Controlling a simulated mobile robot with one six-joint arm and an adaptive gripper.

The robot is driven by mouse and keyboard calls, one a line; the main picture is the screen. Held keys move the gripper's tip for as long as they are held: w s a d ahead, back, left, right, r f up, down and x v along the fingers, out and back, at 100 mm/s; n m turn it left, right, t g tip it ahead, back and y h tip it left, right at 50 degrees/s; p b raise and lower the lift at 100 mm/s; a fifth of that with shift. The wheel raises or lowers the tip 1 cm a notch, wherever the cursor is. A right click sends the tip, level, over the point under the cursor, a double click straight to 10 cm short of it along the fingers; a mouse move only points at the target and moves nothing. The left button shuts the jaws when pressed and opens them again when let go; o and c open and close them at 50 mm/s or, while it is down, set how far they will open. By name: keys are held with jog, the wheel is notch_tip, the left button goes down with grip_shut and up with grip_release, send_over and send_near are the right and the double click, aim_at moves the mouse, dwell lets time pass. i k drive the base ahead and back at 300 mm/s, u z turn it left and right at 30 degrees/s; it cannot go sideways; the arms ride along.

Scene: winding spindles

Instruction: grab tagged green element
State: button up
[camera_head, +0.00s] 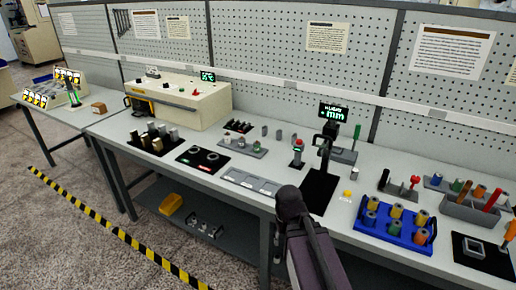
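No tag on a green piece is clear enough to read. A green-topped piece (457,185) sits at the far right. My dark arm (293,205) rises from the bottom centre in front of the bench edge. Its gripper fingers cannot be made out, and nothing held shows.
A black stand with a lit display (333,113) rises behind my arm. A beige machine (178,99) stands at the back left. A grey organiser (474,212) is at the right. A lower shelf holds a yellow bin (171,204). Striped tape (110,228) marks the floor.

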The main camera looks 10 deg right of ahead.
aim_at(256, 144)
jog(key=u, duration=0.05)
jog(key=i, duration=0.95)
jog(key=z, duration=0.05)
